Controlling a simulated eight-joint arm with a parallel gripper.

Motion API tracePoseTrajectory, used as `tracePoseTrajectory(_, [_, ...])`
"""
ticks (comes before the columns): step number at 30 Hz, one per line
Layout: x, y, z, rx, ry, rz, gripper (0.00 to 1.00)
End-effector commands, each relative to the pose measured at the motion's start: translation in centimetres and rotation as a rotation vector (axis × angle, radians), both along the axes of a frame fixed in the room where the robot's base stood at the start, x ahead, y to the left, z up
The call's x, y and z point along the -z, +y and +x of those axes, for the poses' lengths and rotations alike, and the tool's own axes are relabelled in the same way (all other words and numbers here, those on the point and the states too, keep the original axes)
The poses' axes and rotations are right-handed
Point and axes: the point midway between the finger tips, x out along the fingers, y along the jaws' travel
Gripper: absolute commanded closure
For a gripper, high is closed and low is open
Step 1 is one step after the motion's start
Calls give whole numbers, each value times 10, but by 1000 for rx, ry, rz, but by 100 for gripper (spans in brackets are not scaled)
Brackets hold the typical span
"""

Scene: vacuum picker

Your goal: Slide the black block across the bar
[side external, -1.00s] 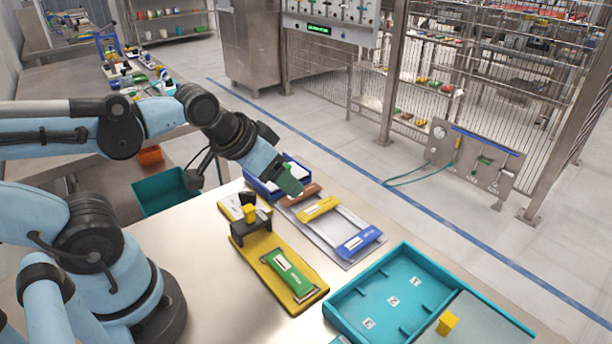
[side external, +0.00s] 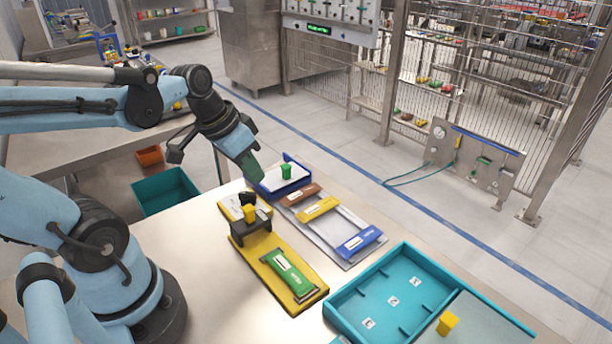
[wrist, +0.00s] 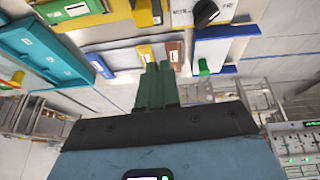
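A small black block (side external: 247,198) sits on a white, yellow-edged labelled plate (side external: 229,210) at the table's back left. In the wrist view the black block (wrist: 206,13) shows at the top, between two printed labels. I cannot make out a separate bar under it. My gripper (side external: 256,178) is above and just behind the plate, apart from the block, pointing down. In the wrist view its green fingers (wrist: 157,72) lie close together, with nothing seen between them.
A blue-walled tray (side external: 298,185) with a green block (side external: 286,172) stands close right of my gripper. A yellow board (side external: 262,246) with a dark bracket and green handle stands in front. A frame with coloured bars (side external: 318,209) and a teal tray (side external: 405,257) are to the right.

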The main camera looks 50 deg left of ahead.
Motion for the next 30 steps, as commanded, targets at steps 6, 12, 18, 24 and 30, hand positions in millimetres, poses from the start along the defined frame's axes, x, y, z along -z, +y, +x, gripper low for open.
tracePoseTrajectory(6, [1, 48, -22, 38, 89, -152, 100])
tracePoseTrajectory(12, [-7, 83, -45, 120, 48, -302, 100])
tracePoseTrajectory(18, [-14, 104, -62, 188, -30, -378, 100])
tracePoseTrajectory(24, [-13, 106, -65, 214, -55, -394, 100])
tracePoseTrajectory(30, [5, 95, -57, 216, -52, -393, 100])
